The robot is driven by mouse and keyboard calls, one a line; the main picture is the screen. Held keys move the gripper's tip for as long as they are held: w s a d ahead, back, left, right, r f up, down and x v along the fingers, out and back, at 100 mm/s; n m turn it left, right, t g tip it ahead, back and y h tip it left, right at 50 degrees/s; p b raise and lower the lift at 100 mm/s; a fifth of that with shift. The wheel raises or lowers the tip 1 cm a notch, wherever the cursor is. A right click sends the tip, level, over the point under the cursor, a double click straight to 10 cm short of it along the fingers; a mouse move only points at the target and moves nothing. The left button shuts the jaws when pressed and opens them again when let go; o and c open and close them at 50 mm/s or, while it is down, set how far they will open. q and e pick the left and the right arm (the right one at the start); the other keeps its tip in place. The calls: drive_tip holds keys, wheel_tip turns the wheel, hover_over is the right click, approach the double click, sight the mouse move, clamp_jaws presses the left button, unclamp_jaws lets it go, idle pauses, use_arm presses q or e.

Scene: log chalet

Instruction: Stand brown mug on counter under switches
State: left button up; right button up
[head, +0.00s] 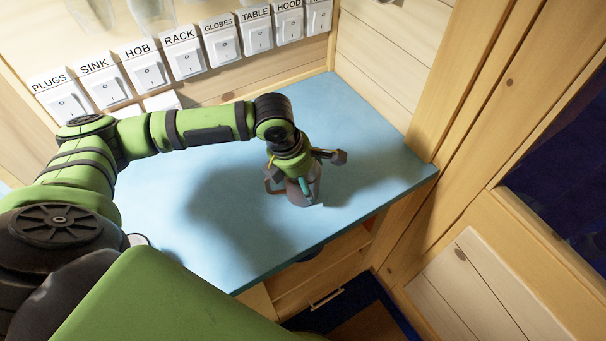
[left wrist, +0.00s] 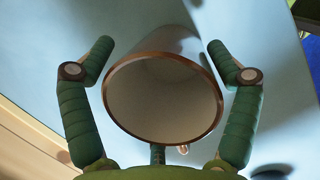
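The brown mug (head: 297,195) is upright on the blue counter (head: 345,115), near its front edge and to the right. Its handle points left in the head view. In the left wrist view, I look down into the pale, empty mouth of the mug (left wrist: 163,100). My left gripper (head: 304,170) is over the mug from above and partly hides it. In the left wrist view, the fingers of my left gripper (left wrist: 160,48) are spread on both sides of the mug, with gaps between them and its wall. My right gripper is not in view.
A row of labelled white switches (head: 187,57) runs along the back wall, with clear counter below its right part. A wooden wall (head: 385,60) closes the right end. Drawers (head: 325,285) are under the counter's front edge. My left arm spans the counter's left part.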

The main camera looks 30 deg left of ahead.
use_arm(q)
drive_tip(key=shift+r, duration=0.1)
idle(0.3)
drive_tip(key=v, duration=1.2)
